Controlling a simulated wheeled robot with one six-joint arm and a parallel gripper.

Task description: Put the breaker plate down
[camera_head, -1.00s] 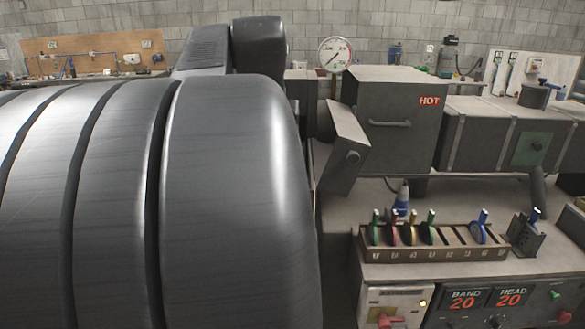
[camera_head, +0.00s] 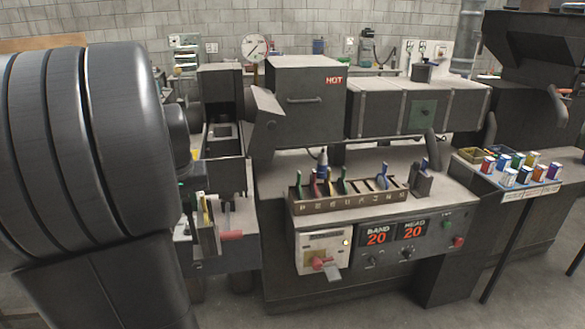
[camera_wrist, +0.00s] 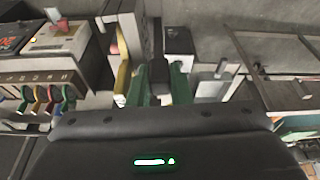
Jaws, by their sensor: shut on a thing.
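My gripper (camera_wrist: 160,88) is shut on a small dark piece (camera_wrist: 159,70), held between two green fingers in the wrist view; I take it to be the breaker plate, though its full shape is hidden. In the head view, my gripper (camera_head: 196,192) is small and partly hidden behind my big dark arm, low beside the left end of the machine. Close by stands an upright grey plate with a yellow strip (camera_head: 207,210); the strip also shows left of the fingers in the wrist view (camera_wrist: 122,78). I cannot tell whether the held piece touches anything.
A slotted rack (camera_head: 350,203) with several coloured handles stands on the machine's ledge, a small holder (camera_head: 422,183) at its right. The box marked HOT (camera_head: 306,92) rises behind. A side table (camera_head: 520,183) at right carries several coloured containers. Grey floor is open at front right.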

